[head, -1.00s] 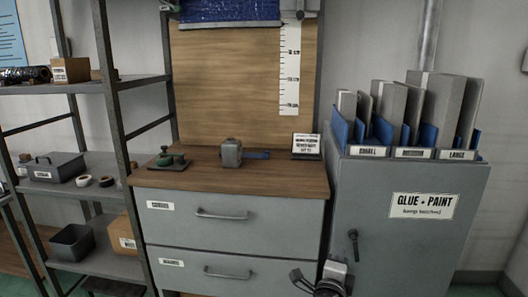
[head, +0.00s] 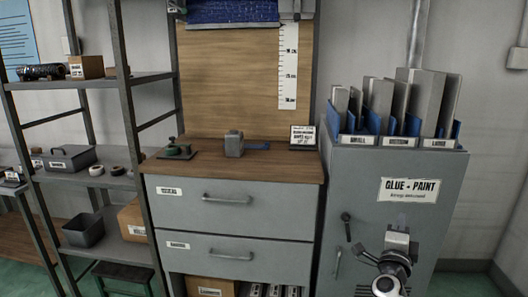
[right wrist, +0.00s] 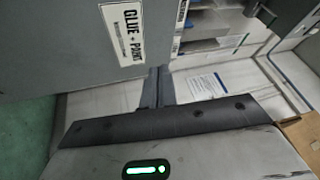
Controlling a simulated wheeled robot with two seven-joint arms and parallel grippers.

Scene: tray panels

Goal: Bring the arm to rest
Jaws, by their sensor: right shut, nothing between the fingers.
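My right arm shows at the lower right of the head view, in front of the grey cabinet (head: 400,170) labelled "GLUE + PAINT". My right gripper (head: 361,251) is shut and empty, its fingers towards the left, near the cabinet door. In the right wrist view the gripper's two dark fingers (right wrist: 157,88) lie together with nothing between them. The cabinet front and its label fill the upper left of that view. My left gripper is not in view.
A grey drawer unit (head: 230,212) with a wooden top stands left of the cabinet. A clamp-like grey tool (head: 234,144) and a small sign (head: 303,137) sit on it. Panels (head: 418,100) stand in blue slots on the cabinet. A metal shelf rack (head: 120,175) is at left.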

